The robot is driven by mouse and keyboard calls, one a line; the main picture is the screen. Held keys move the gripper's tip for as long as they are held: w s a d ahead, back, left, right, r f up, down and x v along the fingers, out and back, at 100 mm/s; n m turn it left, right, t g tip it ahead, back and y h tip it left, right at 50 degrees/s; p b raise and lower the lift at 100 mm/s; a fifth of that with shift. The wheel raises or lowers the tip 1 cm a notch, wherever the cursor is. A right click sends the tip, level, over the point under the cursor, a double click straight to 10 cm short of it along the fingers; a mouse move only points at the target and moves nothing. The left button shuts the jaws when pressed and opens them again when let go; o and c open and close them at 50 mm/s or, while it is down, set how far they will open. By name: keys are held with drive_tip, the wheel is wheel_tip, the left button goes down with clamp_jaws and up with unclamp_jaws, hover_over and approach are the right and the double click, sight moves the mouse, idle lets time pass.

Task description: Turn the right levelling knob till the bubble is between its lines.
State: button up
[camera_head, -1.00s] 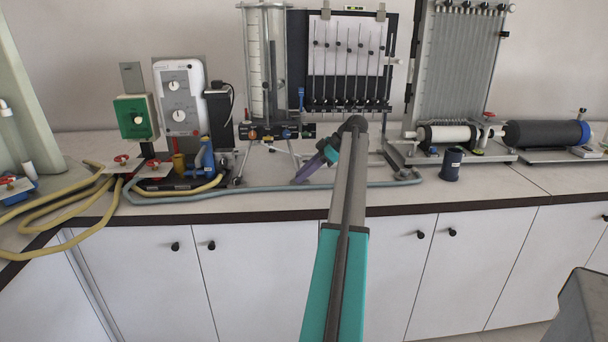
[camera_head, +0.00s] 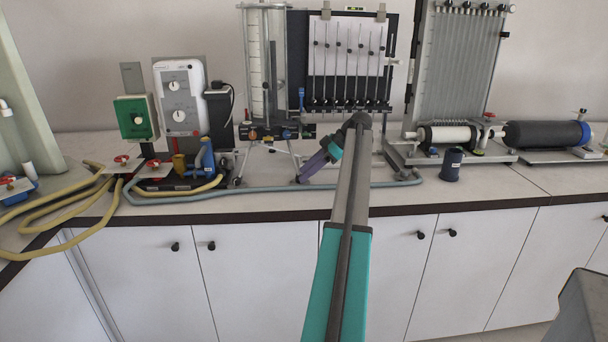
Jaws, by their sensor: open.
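The manometer board (camera_head: 297,60) with the white scale sheet (camera_head: 345,48) stands at the back centre. A small yellow-green bubble level (camera_head: 355,8) sits at its top edge; the bubble and its lines are too small to read. The left foot (camera_head: 238,181) of its stand shows on the bench. I cannot make out the right levelling knob; my arm and gripper cover much of that area. My gripper (camera_head: 301,179) is purple, points down-left low in front of the stand, and is open. Whether it touches anything cannot be told.
A grey hose (camera_head: 270,188) runs along the bench front beneath the gripper. A second, tilted tube board (camera_head: 458,60) and a dark blue cup (camera_head: 451,165) stand to the right. Pump units (camera_head: 181,95) and yellow hoses (camera_head: 62,200) fill the left.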

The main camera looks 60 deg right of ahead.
drive_tip(key=p+v, duration=0.7)
drive_tip(key=v, duration=0.5)
idle(0.3)
drive_tip(key=shift+r, duration=0.15)
idle(0.6)
